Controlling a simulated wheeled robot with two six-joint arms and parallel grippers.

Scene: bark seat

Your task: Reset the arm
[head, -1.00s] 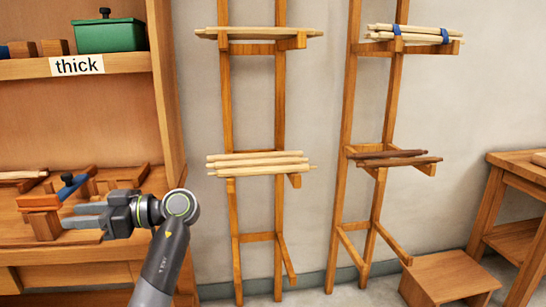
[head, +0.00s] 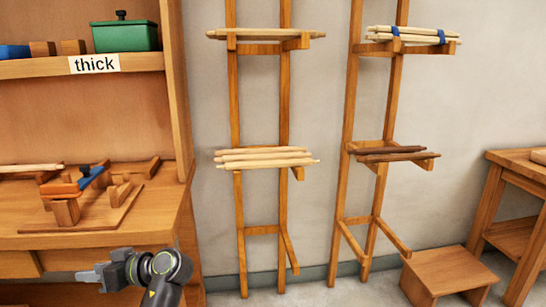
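My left gripper (head: 92,276) shows at the lower left in the head view, in front of the workbench (head: 95,241) and below its top. Its grey fingers point left and hold nothing that I can see. I cannot tell whether the fingers are apart or together. My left arm's wrist shows beside it at the bottom edge. My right gripper is out of view.
A wooden jig (head: 90,195) with a blue lever lies on the bench. A green box (head: 125,37) stands on the shelf above the "thick" label (head: 94,64). Racks hold pale sticks (head: 262,157) and dark sticks (head: 390,153). A low stool (head: 445,273) stands at right.

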